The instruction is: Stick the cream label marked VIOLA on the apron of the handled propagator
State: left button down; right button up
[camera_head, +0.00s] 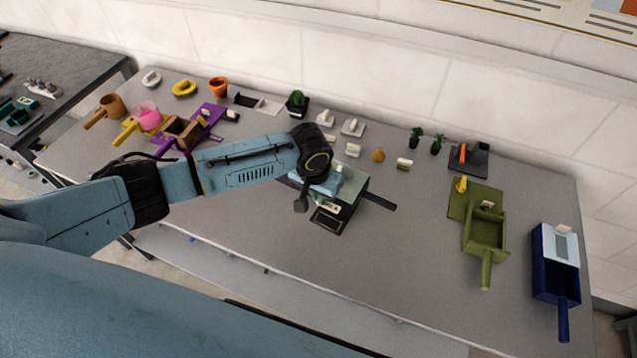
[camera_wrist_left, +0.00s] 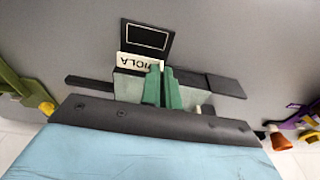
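The cream label (camera_wrist_left: 138,62) shows dark lettering, read as VIOLA with its first letter partly hidden, in the left wrist view. It also shows as a small pale strip in the head view (camera_head: 329,208). My left gripper (camera_wrist_left: 161,70) has its green fingers close together on one end of the label. The handled propagator (camera_head: 352,188) is a grey-green box with a dark handle (camera_head: 380,201), partly hidden under my left gripper (camera_head: 315,197). Its dark apron (camera_wrist_left: 147,39) has a pale outlined rectangle and lies just beyond the label. My right gripper is not in view.
An olive pan-like box (camera_head: 484,232) and a navy one (camera_head: 556,275) stand to the right. Purple, yellow and pink items (camera_head: 147,116) crowd the left. Small plants and pale blocks line the back. The table's front strip is clear.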

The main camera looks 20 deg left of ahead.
aim_at(319, 217)
pick_arm(q)
jog(key=shift+f, duration=0.15)
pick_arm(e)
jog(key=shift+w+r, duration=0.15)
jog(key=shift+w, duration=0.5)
